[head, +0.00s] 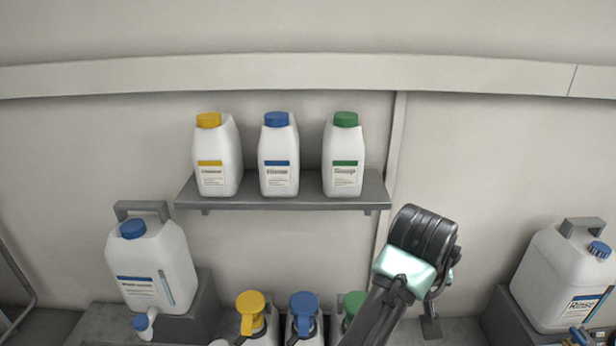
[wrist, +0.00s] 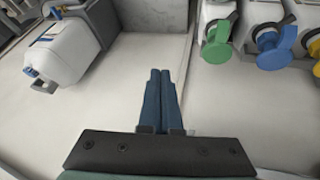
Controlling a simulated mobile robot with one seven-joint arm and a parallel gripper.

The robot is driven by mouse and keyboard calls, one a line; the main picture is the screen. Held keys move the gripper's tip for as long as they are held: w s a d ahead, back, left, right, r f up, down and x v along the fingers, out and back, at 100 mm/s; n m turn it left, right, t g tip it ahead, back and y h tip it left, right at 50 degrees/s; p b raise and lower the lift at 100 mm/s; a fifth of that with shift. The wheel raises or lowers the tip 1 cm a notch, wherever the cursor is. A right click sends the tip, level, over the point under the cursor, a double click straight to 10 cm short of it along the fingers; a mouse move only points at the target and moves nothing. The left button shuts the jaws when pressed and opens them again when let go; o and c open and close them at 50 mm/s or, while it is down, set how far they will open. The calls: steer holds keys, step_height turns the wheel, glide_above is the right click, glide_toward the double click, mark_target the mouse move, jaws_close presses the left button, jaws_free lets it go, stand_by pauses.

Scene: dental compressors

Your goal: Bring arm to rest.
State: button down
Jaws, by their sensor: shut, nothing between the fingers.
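My gripper (wrist: 161,80) is shut and empty in the wrist view, its two dark blue fingers lying side by side. It points over a pale, bare surface, apart from the containers around it. In the head view my arm (head: 403,262) rises from the bottom edge, right of the shelf, with its dark wrist part bent at the top. I cannot make out the fingers clearly in the head view.
A grey shelf (head: 285,204) holds yellow-, blue- and green-capped bottles. Below, yellow (head: 250,304), blue (head: 304,306) and green (head: 352,304) tops stand close to my arm. White jugs stand at left (head: 152,262) and right (head: 563,277). Space between arm and right jug is clear.

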step_height(320, 180, up, 18)
steer(key=a+m+t+h+b, duration=0.15)
steer(key=t+h+b, duration=0.25)
steer(key=t+b, duration=0.5)
steer(key=s+a+r+n+t+y+b, duration=0.1)
steer(key=s+a+r+t+y, duration=0.2)
steer(key=s+a+r+t, duration=0.3)
steer(key=s+a+r+n+t+y+b, duration=0.2)
steer(key=s+a+r+t+y, duration=0.2)
steer(key=s+a+r+t, duration=0.3)
steer(key=s+a, duration=0.3)
steer(key=a, duration=0.1)
steer(key=shift+a+b, duration=0.15)
steer(key=shift+b, duration=0.15)
steer(key=shift+n, duration=0.25)
